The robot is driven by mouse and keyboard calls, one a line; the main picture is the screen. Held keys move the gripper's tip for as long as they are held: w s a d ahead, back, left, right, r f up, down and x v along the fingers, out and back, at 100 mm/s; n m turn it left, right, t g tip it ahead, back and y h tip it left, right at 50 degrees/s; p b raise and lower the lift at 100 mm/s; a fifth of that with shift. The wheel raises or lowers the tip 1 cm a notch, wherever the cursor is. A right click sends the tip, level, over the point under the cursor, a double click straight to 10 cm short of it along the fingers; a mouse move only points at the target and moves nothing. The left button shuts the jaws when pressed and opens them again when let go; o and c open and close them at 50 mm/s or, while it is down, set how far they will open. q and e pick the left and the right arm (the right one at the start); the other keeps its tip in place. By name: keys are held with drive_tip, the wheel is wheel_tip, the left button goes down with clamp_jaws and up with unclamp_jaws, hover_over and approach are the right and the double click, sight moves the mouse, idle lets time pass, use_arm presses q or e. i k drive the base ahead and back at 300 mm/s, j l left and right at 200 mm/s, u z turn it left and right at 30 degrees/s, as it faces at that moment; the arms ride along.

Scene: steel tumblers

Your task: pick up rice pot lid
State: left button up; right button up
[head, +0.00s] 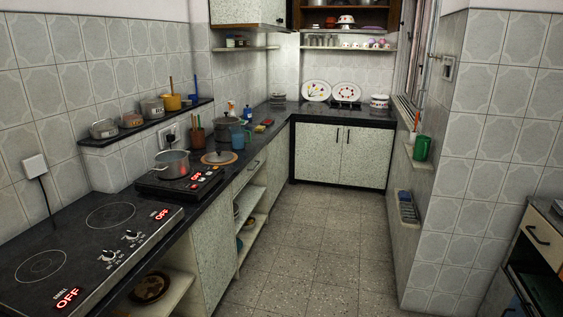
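An open steel pot (172,164) stands on the left part of that cooktop (152,186). I cannot tell for sure which pot the lid belongs to. Neither of my grippers shows in the head view.
The black counter (200,208) runs along the left wall, with a built-in hob (75,240) at the near end. A utensil holder (197,138) stands behind the steel pot. A ledge with several small pots (153,108) is above. The tiled floor (310,240) is clear.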

sight(219, 156)
drive_tip(key=i+l, duration=0.1)
drive_tip(key=i, duration=2.1)
drive_tip(key=j+u, duration=0.05)
drive_tip(key=j, duration=0.05)
